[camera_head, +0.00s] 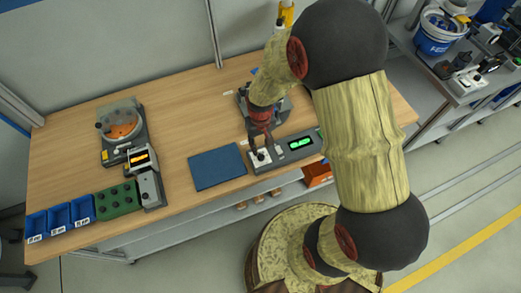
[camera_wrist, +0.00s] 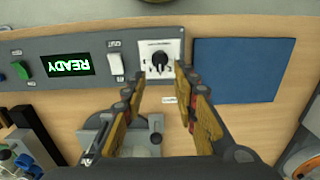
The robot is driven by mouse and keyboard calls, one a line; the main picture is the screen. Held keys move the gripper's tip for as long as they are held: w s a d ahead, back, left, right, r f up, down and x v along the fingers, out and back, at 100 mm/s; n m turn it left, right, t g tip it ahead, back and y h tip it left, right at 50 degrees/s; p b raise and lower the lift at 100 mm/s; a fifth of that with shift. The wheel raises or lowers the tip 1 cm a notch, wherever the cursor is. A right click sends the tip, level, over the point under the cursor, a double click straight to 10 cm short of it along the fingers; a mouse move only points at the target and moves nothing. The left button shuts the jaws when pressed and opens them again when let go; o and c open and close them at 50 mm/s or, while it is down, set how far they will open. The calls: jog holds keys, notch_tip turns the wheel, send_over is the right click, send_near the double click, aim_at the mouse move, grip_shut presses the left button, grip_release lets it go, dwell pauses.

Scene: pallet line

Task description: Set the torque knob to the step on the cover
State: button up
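The torque knob (camera_wrist: 160,59) is a small dark knob on a white scale plate (camera_wrist: 173,48) set in a grey control box (camera_wrist: 33,49); the plate's marks are too small to read. In the wrist view my gripper (camera_wrist: 160,72) is open, with one finger on each side of the knob and none visibly gripping it. In the head view my gripper (camera_head: 258,149) points down over the white plate and partly hides it. The box's display (camera_wrist: 69,65) reads READY in green, upside down in the wrist view. I cannot make out a cover with a step marking.
A white rocker switch (camera_wrist: 116,64) sits beside the knob, and a green button (camera_wrist: 21,70) beyond the display. A blue mat (camera_head: 217,167) lies next to the box. A grey fixture (camera_wrist: 155,123) stands behind. Blue bins (camera_head: 59,217) and a green block (camera_head: 117,201) stand left.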

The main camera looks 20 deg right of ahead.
aim_at(260, 154)
notch_tip(260, 154, up, 6)
jog(key=shift+r, duration=0.15)
dwell(0.6)
jog(key=s+r+t+b, duration=0.5)
jog(key=s+r+b, duration=0.7)
jog(key=s+r, duration=0.2)
jog(key=shift+s+r+t+b, duration=0.3)
jog(key=shift+s+r, duration=0.05)
jog(key=shift+r, duration=0.25)
